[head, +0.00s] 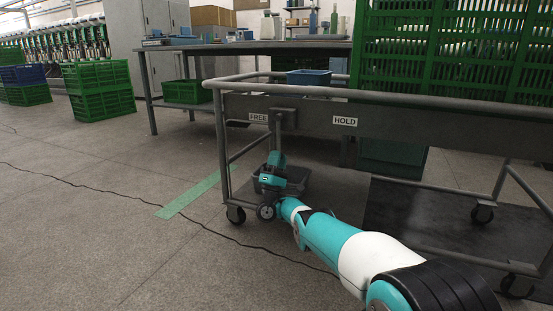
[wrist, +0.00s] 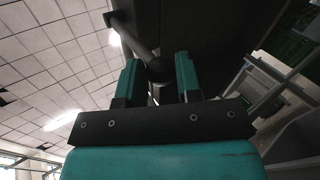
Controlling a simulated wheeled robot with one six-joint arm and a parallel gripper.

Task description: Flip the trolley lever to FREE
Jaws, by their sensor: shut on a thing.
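The trolley lever (head: 278,128) hangs from a pivot block on the trolley's dark side rail, pointing nearly straight down, close to the FREE plate (head: 258,117) and well left of the HOLD plate (head: 345,121). In the wrist view the lever's dark rod (wrist: 136,40) runs down from the upper left to a round knob (wrist: 159,69). My gripper (head: 276,158) is below the rail at the lever's lower end. Its two teal fingers (wrist: 159,76) stand on either side of the knob, shut on it. In the head view my gripper hides the knob.
A grey bin (head: 292,180) is on the floor behind my gripper. A workbench (head: 250,46) stands behind, with stacked green crates (head: 98,90) at left. The floor at left is open.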

